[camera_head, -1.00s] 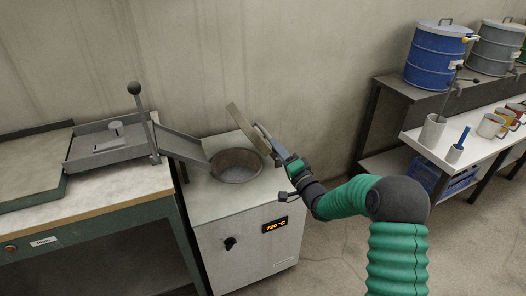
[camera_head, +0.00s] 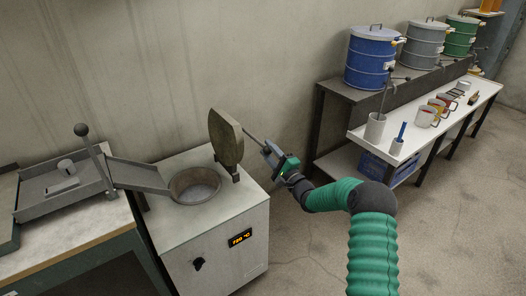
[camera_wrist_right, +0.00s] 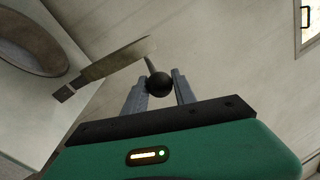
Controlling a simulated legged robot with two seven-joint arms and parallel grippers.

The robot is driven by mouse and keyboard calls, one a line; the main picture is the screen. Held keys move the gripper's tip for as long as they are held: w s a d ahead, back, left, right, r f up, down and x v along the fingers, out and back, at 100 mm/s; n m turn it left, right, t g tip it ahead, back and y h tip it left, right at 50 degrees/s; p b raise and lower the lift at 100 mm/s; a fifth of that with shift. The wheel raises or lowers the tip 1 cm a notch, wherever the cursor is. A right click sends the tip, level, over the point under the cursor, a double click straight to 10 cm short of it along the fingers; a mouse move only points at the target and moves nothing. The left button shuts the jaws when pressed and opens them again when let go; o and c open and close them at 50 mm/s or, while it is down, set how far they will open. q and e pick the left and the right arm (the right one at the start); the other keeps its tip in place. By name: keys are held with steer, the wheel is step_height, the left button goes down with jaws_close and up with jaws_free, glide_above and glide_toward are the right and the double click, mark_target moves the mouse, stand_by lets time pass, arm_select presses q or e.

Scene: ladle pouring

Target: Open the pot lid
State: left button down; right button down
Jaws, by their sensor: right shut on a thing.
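The pot (camera_head: 195,186) is a round opening in the top of a pale cabinet, and it is uncovered. Its lid (camera_head: 226,138) stands tipped up on the right side of the opening, with a thin handle rod (camera_head: 254,138) reaching to the right. My right gripper (camera_head: 268,150) is at the rod's end. In the right wrist view, my right gripper's fingers (camera_wrist_right: 160,92) are shut on the dark ball knob (camera_wrist_right: 159,84) of the handle. The lid (camera_wrist_right: 115,59) shows there edge-on, with the pot (camera_wrist_right: 30,42) at upper left. My left gripper is not in view.
A metal chute (camera_head: 138,175) leads from the left workbench (camera_head: 75,225) to the pot. A display (camera_head: 240,238) is on the cabinet front. At right, a white shelf (camera_head: 440,125) holds cups and tools, with blue (camera_head: 370,60), grey and green drums behind. Open floor lies between.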

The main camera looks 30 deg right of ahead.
steer(key=shift+d+f, duration=0.1)
steer(key=shift+f, duration=0.2)
steer(key=c, duration=1)
jaws_free()
steer(key=shift+c, duration=0.2)
steer(key=shift+r, duration=0.1)
steer(key=shift+s, duration=0.25)
steer(key=s+f+p, duration=0.1)
steer(key=s+f, duration=0.2)
steer(key=s, duration=1.3)
steer(key=shift+f, duration=0.2)
steer(key=shift+d, duration=0.1)
